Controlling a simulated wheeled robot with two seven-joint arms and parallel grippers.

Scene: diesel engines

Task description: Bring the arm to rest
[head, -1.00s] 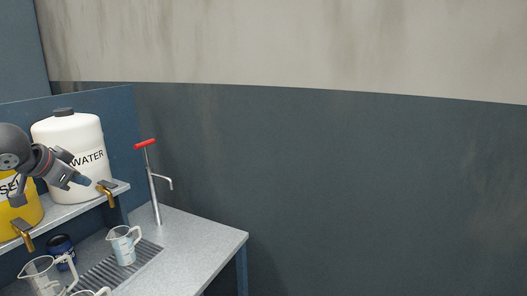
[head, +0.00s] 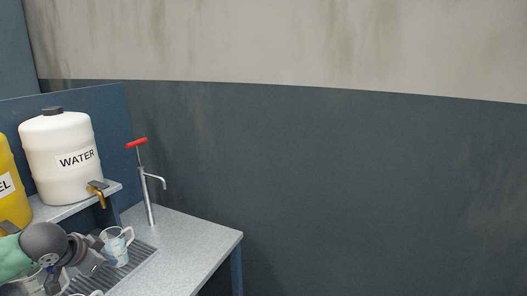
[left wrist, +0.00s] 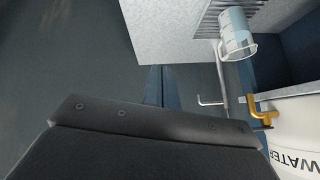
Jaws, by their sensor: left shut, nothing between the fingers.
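My left gripper (head: 97,262) is at the lower left of the head view, low over the front of the bench and in front of the drain grate. It is shut and empty. Its dark body fills the lower part of the left wrist view, where the fingertips cannot be made out. A clear measuring jug (head: 115,247) stands just beyond the gripper on the grate; it also shows in the left wrist view (left wrist: 236,36). My right gripper is in neither view.
A white WATER container (head: 60,165) with a brass tap (head: 98,190) stands on a raised shelf, beside a yellow container (head: 10,190). A red-handled pump (head: 149,195) rises from the bench (head: 195,238). More jugs, partly hidden, are near my arm. The bench's right part is clear.

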